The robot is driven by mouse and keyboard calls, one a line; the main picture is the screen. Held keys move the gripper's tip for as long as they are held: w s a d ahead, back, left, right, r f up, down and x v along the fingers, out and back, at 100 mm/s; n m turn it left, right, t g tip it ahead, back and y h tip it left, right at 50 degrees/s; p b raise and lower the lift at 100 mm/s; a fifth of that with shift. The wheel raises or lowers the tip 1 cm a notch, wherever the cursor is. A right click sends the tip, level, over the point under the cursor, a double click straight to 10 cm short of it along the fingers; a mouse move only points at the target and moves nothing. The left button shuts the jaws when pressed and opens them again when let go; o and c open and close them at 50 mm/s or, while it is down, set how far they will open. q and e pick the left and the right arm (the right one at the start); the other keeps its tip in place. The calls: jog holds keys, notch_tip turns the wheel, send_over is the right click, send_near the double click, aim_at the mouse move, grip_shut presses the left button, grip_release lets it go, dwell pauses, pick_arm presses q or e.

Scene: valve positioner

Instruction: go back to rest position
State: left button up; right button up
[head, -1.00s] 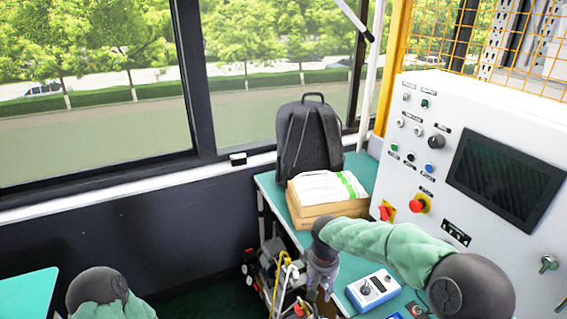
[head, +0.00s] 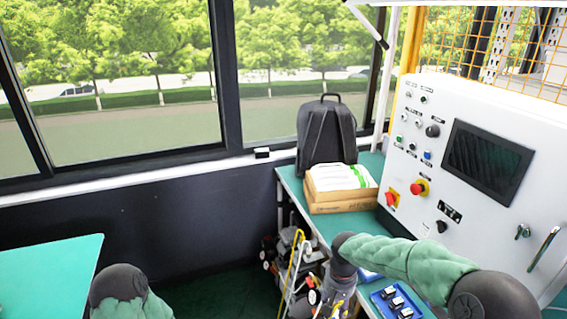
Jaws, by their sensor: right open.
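My right arm comes in from the right in a green sleeve. Its gripper (head: 335,302) points down at the bottom edge of the head view, in front of the bench's near edge. It is open, and I see nothing held in it. My left arm (head: 120,285) shows only as a dark joint and a bit of green sleeve at the lower left. Its gripper is out of view. A blue and white box (head: 368,275) on the bench is mostly hidden behind my right forearm.
The green bench (head: 292,185) carries a dark backpack (head: 326,135), a cardboard box (head: 340,203) with white packs on top, and a blue tray (head: 378,297) with several small devices. A white control cabinet (head: 425,190) stands at the right. Another green table (head: 50,270) is at the left.

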jog(key=s+a+f+y, duration=0.2)
jog(key=s+f, duration=0.2)
jog(key=f, duration=0.5)
jog(key=s+a+f+y, duration=0.1)
jog(key=s+a+f, duration=0.1)
jog(key=s+f, duration=0.45)
jog(key=s+f+m, duration=0.3)
jog(key=s+f, duration=0.6)
jog(key=s, duration=0.2)
jog(key=shift+s+a+f+y+p, duration=0.15)
jog(key=shift+a+f+y+p, duration=0.15)
jog(key=shift+a+f, duration=0.05)
jog(key=shift+o, duration=0.3)
